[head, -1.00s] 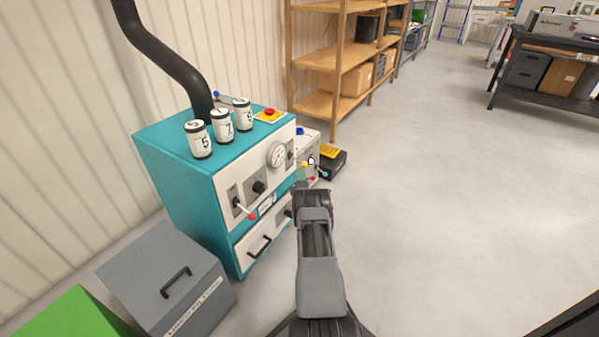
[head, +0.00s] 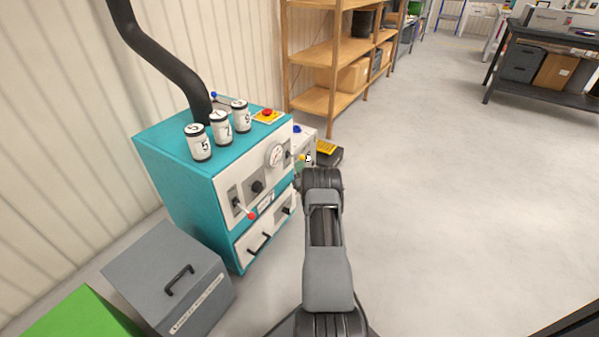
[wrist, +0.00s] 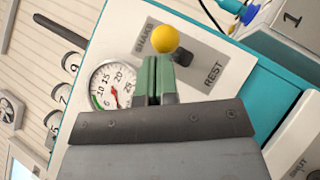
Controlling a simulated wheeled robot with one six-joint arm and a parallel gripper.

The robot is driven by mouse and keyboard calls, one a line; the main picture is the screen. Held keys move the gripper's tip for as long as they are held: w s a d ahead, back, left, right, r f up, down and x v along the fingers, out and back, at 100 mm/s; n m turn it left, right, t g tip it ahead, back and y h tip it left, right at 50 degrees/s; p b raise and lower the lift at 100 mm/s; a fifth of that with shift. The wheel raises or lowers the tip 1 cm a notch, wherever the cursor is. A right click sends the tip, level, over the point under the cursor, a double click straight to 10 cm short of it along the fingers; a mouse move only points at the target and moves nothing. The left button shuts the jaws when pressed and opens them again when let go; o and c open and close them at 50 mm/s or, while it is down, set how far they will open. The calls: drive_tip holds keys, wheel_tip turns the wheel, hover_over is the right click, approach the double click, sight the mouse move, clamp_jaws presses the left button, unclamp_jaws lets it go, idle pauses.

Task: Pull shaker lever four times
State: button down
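The shaker lever has a yellow ball knob (wrist: 165,38) and a dark pivot on a grey plate marked SHAKE and REST. In the wrist view the knob sits nearer the SHAKE word. My gripper (wrist: 158,68) has its two green fingers close together, with the tips right at the knob. The knob is beyond the fingers, not between them; I cannot tell whether they touch. In the head view the knob (head: 303,157) shows at the right of the teal machine (head: 190,190), and my arm hides the fingers.
A pressure gauge (wrist: 110,85) is beside the lever plate. Several numbered cans (head: 221,128) and a red button (head: 267,113) are on the machine's top. A red-tipped lever (head: 251,215) is on its front. A grey bin (head: 170,275) stands at front left. The floor at right is clear.

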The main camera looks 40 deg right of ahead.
drive_tip(key=w+a+f+p+v, duration=0.1)
drive_tip(key=a+v, duration=0.1)
drive_tip(key=v, duration=1)
drive_tip(key=shift+f+p, duration=0.2)
drive_tip(key=shift+p, duration=0.1)
idle(0.4)
